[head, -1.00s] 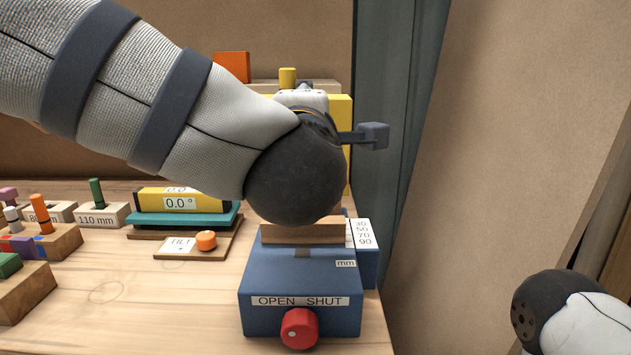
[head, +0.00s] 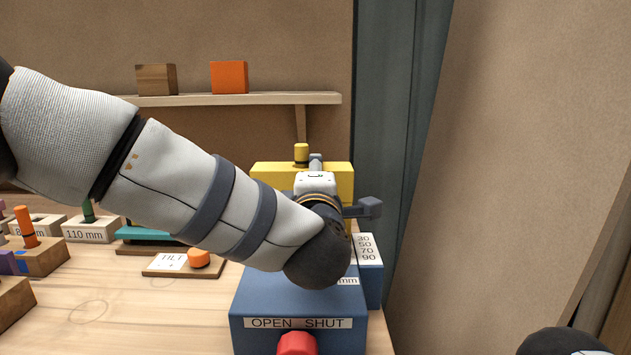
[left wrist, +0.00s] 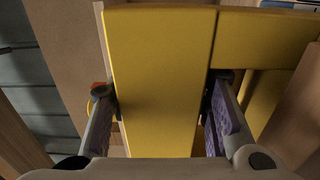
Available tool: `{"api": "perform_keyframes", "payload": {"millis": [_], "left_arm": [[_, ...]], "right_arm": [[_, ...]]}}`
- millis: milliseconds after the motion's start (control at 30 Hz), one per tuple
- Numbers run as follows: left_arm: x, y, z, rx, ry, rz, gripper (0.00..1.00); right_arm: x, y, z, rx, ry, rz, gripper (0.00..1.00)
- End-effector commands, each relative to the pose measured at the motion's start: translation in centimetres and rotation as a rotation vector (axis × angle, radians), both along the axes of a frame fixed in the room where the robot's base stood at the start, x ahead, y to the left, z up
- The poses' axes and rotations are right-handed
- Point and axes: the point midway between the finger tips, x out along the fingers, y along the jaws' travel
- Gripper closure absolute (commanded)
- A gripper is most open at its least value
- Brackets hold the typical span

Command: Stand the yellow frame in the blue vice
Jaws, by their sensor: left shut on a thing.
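The yellow frame (head: 270,175) is upright behind my left wrist in the head view; only its top part shows. My left gripper (left wrist: 162,110) is shut on one of the frame's broad yellow bars (left wrist: 155,50), one finger on each side. The blue vice (head: 255,290) stands on the bench front, labelled OPEN and SHUT above a red knob (head: 297,343). My left arm covers the vice's jaws and the frame's lower edge, so I cannot tell whether the frame is between the jaws. My right gripper is out of view.
Left of the vice are a TILT board with an orange knob (head: 199,258), a teal block (head: 142,235) and a 110 mm block (head: 90,229). A shelf (head: 240,99) holds two blocks. A wall panel (head: 520,150) rises close on the right.

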Motion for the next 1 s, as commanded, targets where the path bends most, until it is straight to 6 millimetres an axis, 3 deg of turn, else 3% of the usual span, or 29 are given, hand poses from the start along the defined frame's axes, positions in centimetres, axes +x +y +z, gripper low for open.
{"api": "perform_keyframes", "payload": {"millis": [133, 167, 233, 633, 1000], "left_arm": [[0.0, 0.0, -0.1, 0.0, -0.003, 0.001, 0.99], [0.0, 0.0, -0.2, 0.0, -0.001, 0.0, 0.52], [0.0, 0.0, -0.2, 0.0, -0.001, 0.0, 0.37], [-0.4, 0.0, 0.2, 0.0, -0.001, -0.001, 0.37], [-8.0, -0.1, 0.4, 0.002, -0.002, -0.003, 0.37]], "right_arm": [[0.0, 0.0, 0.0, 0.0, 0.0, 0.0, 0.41], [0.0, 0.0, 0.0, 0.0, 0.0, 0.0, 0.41], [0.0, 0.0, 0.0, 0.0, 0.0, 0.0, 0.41], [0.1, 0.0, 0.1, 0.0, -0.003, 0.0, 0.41], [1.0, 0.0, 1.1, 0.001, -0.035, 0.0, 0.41]]}}
